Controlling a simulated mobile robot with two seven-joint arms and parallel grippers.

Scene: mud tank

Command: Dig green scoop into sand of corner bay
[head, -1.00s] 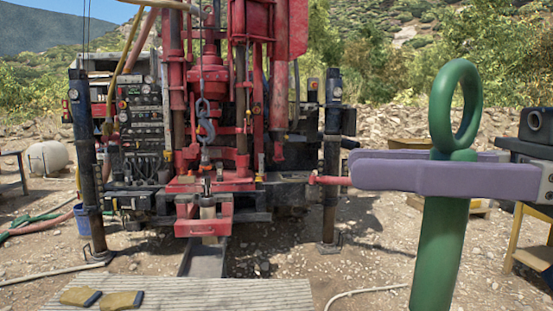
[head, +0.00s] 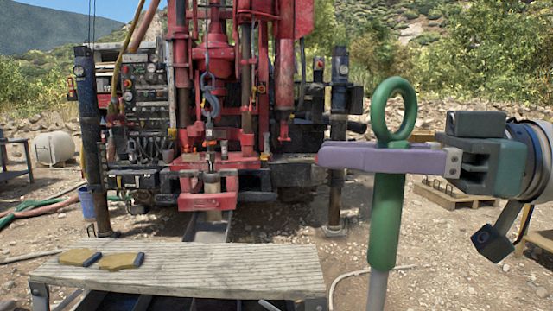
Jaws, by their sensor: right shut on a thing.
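The green scoop (head: 385,225) hangs upright at the right of the head view. It has a ring at the top of its green handle, and a grey shaft runs down out of the bottom of the picture. My right gripper (head: 350,157), with purple fingers, is shut on the handle just below the ring. The scoop's lower end is out of view. The sand and the corner bay are not in view. My left gripper is not in view.
A red drilling rig (head: 215,110) stands behind. A wooden pallet (head: 452,192) lies at the right. Gravel ground lies between.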

